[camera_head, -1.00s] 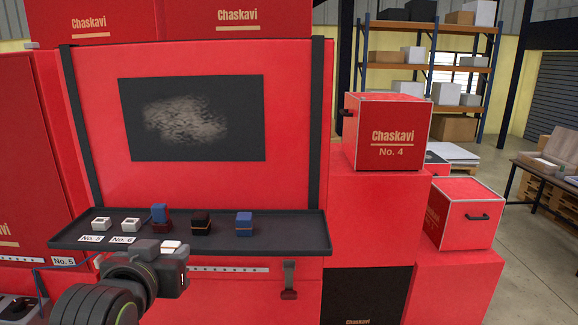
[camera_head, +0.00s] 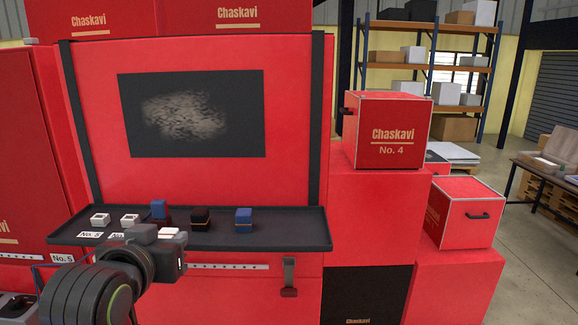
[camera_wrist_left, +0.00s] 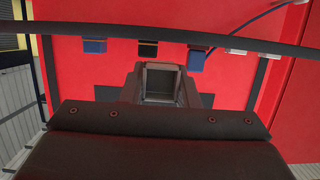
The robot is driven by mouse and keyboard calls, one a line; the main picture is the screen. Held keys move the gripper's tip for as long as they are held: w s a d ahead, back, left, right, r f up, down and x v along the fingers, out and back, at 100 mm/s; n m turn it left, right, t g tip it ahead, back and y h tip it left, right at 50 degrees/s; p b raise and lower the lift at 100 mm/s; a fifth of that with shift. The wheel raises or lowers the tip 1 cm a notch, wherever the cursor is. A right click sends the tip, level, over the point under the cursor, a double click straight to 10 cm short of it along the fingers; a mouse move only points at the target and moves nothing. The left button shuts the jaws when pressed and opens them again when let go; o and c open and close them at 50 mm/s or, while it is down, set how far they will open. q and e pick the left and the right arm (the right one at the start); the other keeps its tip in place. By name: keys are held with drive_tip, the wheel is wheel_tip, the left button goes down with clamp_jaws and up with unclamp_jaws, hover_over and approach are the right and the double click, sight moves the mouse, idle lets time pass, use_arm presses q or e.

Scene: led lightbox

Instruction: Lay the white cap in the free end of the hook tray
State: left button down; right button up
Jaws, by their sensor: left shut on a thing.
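My left gripper (camera_head: 155,236) is at the front edge of the dark tray, left of its middle. It is shut on the white cap (camera_head: 168,233), which shows as a small pale block at the fingertips. In the left wrist view, a grey, shaded square piece (camera_wrist_left: 159,82) sits between the fingers. The long dark tray (camera_head: 290,236) runs along the front of the red cabinet. Its right end is bare. My right gripper is not in view.
Labels lie by the white pieces. A dark hook-like strap (camera_head: 289,275) hangs below the tray. Red boxes (camera_head: 388,130) stand at right.

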use_arm(q)
wheel_tip(320, 180, down, 22)
drive_tip(key=b, duration=1.2)
drive_tip(key=shift+r+b, duration=0.25)
drive_tip(key=shift+b, duration=0.05)
drive_tip(key=shift+r, duration=0.1)
